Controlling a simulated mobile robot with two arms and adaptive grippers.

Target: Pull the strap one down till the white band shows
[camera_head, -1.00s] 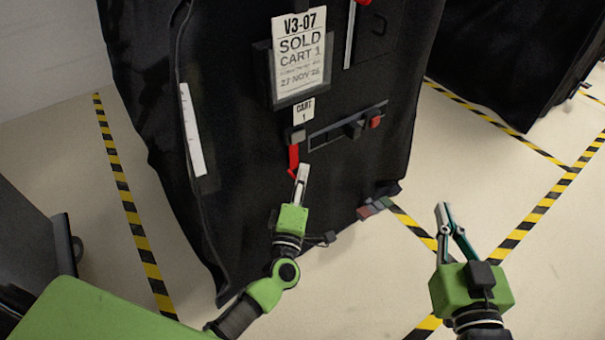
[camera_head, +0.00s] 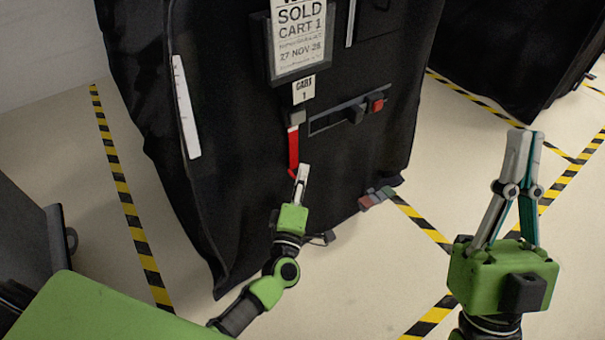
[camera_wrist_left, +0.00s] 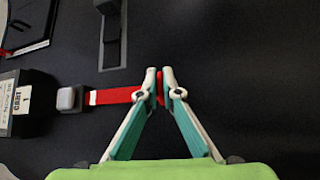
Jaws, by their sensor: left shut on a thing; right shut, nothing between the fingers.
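The red strap (camera_head: 293,155) hangs from a grey buckle (camera_head: 295,118) on the black cart cover (camera_head: 240,200). A thin white band (camera_head: 293,129) shows across the strap just below the buckle. In the left wrist view the white band (camera_wrist_left: 92,97) lies right beside the buckle (camera_wrist_left: 69,98). My left gripper (camera_head: 303,168) is shut on the strap's lower end; the left wrist view shows its fingertips (camera_wrist_left: 159,75) pinching the red strap (camera_wrist_left: 118,96). My right gripper (camera_head: 525,134) is shut and empty, off to the right of the cart.
A "CART 1" tag (camera_head: 303,89) and a "SOLD CART 1" sign (camera_head: 300,35) are above the buckle. A slot with a grey slider and red knob (camera_head: 376,104) is to the right. Another covered cart (camera_head: 510,50) stands at back right. Striped tape (camera_head: 130,210) marks the floor.

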